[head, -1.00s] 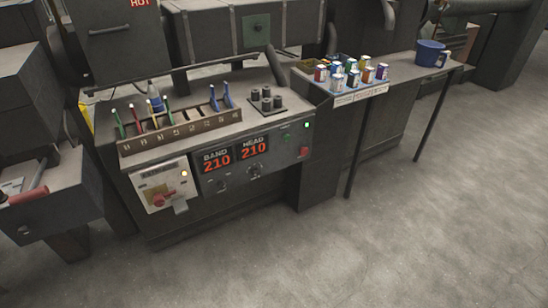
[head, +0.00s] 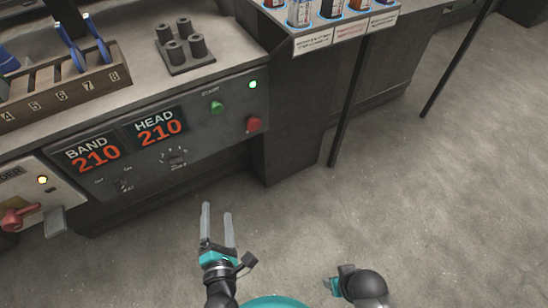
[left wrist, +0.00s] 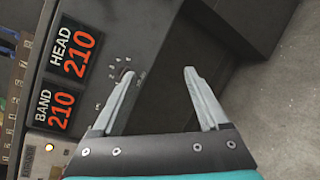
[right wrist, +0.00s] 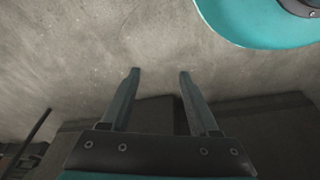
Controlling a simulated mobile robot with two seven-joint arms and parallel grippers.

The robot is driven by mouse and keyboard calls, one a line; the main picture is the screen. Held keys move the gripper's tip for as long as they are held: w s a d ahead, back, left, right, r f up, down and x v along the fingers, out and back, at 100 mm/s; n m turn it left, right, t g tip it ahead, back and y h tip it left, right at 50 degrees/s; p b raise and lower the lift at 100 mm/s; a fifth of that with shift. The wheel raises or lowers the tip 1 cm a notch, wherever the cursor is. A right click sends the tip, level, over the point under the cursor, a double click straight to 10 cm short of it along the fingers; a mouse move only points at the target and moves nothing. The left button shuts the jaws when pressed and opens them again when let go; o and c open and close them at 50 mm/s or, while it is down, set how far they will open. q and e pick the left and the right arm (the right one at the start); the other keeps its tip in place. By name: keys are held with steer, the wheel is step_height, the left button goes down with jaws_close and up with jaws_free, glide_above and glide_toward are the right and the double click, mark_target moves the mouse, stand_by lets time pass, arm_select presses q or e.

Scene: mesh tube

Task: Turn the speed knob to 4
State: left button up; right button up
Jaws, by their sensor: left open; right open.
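The speed knob (head: 174,159), a small dark dial ringed by scale marks, is on the front control panel (head: 215,140) under the HEAD display. Its setting is too small to read. My left gripper (head: 216,210) is open and empty, below and in front of the panel, apart from the knob. In the left wrist view the knob (left wrist: 124,70) shows close by the tip of the left-hand finger, which partly covers it. My right gripper (right wrist: 159,72) is open and empty over bare floor; in the head view only part of it shows at the bottom.
The BAND and HEAD displays (head: 125,140) both read 210. A smaller selector (head: 122,186) is left of the knob. A green button (head: 216,106) and a red button (head: 254,124) are to its right. A red-handled switch (head: 18,218) is far left. The floor ahead is clear.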

arm_select(q)
steer(key=a+r+n+y+b, duration=0.25)
steer(key=n+y, duration=0.25)
steer(key=n, duration=0.6)
steer(key=n+y+b, duration=0.1)
steer(key=n+b, duration=0.1)
steer(key=b, duration=0.2)
glide_toward(177, 164)
steer(key=shift+g, duration=0.3)
steer(key=x, duration=0.7)
steer(key=shift+w+a+r, duration=0.15)
steer(key=shift+w+r, duration=0.05)
steer(key=shift+w, duration=0.15)
steer(key=shift+w+a, duration=0.2)
steer(key=shift+w, duration=0.1)
arm_select(e)
steer(key=w+r+t, duration=0.1)
steer(key=w+r, duration=0.3)
steer(key=r, duration=0.3)
steer(key=shift+r, duration=0.3)
steer(key=shift+a, duration=0.1)
arm_select(q)
jaws_close()
